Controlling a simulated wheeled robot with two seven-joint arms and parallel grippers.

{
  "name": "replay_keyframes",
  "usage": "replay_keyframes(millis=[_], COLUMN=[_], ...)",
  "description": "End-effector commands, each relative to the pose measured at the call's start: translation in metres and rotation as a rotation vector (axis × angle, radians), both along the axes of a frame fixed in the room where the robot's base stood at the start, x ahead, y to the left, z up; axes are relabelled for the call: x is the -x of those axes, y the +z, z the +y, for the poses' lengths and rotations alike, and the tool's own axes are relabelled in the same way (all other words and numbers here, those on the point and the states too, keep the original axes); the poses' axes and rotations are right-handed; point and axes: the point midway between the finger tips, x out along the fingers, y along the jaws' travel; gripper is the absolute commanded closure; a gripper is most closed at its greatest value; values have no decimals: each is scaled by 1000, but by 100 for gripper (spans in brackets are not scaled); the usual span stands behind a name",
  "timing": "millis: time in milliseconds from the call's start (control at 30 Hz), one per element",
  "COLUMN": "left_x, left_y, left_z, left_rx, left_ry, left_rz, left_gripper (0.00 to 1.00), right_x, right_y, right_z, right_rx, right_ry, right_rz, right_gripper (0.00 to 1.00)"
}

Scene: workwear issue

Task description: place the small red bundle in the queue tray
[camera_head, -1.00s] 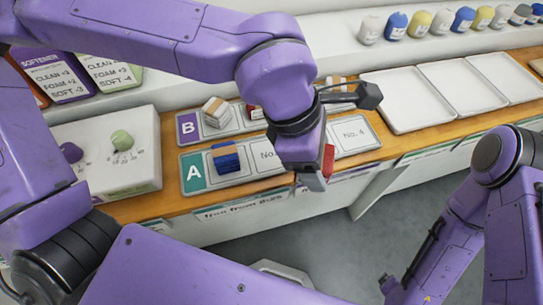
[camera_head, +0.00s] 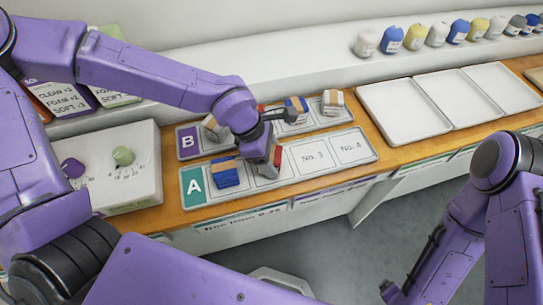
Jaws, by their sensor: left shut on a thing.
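My left gripper (camera_head: 269,172) is shut on the small red bundle (camera_head: 278,157), of which only a narrow red part shows beside the jaws. They are over the second slot of the tray marked A (camera_head: 195,187); whether the bundle touches the tray is hidden. A blue bundle with a tan band (camera_head: 225,173) lies in the first slot of tray A. The slots No. 3 and No. 4 are bare. Behind it is the tray marked B (camera_head: 188,142). My right arm is at the lower right, its gripper out of view.
Tray B holds a pale bundle (camera_head: 212,128), a blue one (camera_head: 297,107) and a white one (camera_head: 333,101); my left arm hides part of it. White empty trays (camera_head: 388,126) lie to the right. A white dial box (camera_head: 140,175) stands at left. Several yarn-like rolls line the shelf.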

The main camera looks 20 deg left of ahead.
Motion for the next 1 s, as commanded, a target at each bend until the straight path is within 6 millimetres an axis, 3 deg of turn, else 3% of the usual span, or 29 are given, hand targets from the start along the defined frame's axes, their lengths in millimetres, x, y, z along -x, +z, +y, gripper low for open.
replay_keyframes(millis=[400, 433, 500, 800, 1000], left_x=[0, 0, 0, 0, 1], left_y=[-10, -9, -9, -5, 31], left_z=[-1, -1, -1, -1, 13], left_rx=[2, 2, 2, 2, 8], left_ry=[0, 0, -1, 0, 5], left_rz=[0, -1, -2, -3, -7], left_gripper=[68, 28, 12, 12, 12], right_x=[0, 0, 0, 0, 0], right_y=[-2, -2, -2, 0, 6], right_z=[0, 0, 0, 0, 0], right_rx=[0, 0, 0, 0, 0], right_ry=[0, 0, 0, 0, 0], right_rz=[0, 0, 0, 0, 0], right_gripper=[10, 10, 10, 10, 10])
